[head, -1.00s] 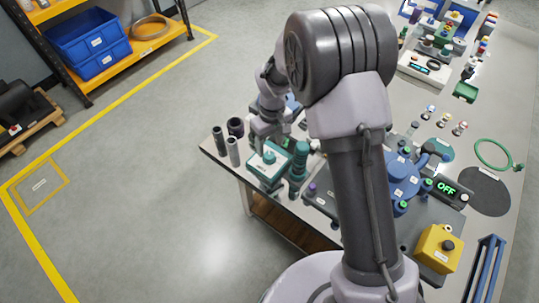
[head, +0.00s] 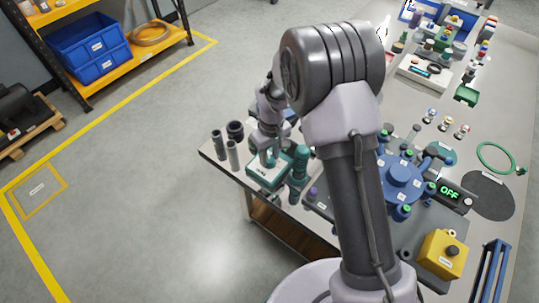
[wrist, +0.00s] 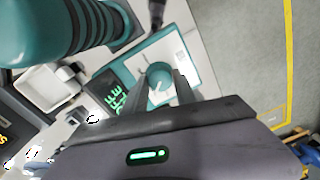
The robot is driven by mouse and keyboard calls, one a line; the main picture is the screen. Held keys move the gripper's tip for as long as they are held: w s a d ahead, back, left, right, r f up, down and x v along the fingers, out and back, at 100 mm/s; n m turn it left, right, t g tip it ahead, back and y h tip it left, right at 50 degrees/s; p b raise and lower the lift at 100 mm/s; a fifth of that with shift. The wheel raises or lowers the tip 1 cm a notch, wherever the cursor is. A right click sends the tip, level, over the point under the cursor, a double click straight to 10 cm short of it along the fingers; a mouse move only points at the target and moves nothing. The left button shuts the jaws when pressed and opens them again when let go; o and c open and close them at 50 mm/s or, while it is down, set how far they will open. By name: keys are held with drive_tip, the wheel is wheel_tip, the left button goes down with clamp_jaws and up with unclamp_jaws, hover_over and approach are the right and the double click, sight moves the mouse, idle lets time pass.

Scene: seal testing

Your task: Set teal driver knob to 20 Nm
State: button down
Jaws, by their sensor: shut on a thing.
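The teal driver knob (wrist: 159,84) is a round teal cap on a white-topped teal box (wrist: 184,50). In the head view the same box (head: 262,181) stands near the table's left corner. My gripper (wrist: 162,92) is shut on the knob, one finger on each side. In the head view my gripper (head: 269,158) reaches down onto the box. A small dark display (wrist: 107,92) beside the knob shows green characters, apparently OFF. The thick ribbed teal driver (head: 299,163) stands upright right of the box, and fills the wrist view's upper left (wrist: 40,28).
Grey cylinders (head: 232,153) stand left of the box at the table edge. A blue round fixture (head: 402,178), a display reading OFF (head: 452,193) and a yellow button box (head: 442,254) lie to the right. The floor left of the table is clear.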

drive_tip(key=shift+m, duration=0.3)
drive_tip(key=m, duration=0.3)
drive_tip(key=shift+m, duration=0.4)
drive_tip(key=m, duration=0.3)
drive_tip(key=shift+m+b, duration=0.3)
drive_tip(key=m, duration=0.4)
drive_tip(key=shift+t+b, duration=0.3)
drive_tip(key=shift+m+b, duration=0.3)
drive_tip(key=shift+m, duration=1.6)
drive_tip(key=c, duration=1)
unclamp_jaws()
drive_tip(key=shift+s, duration=0.1)
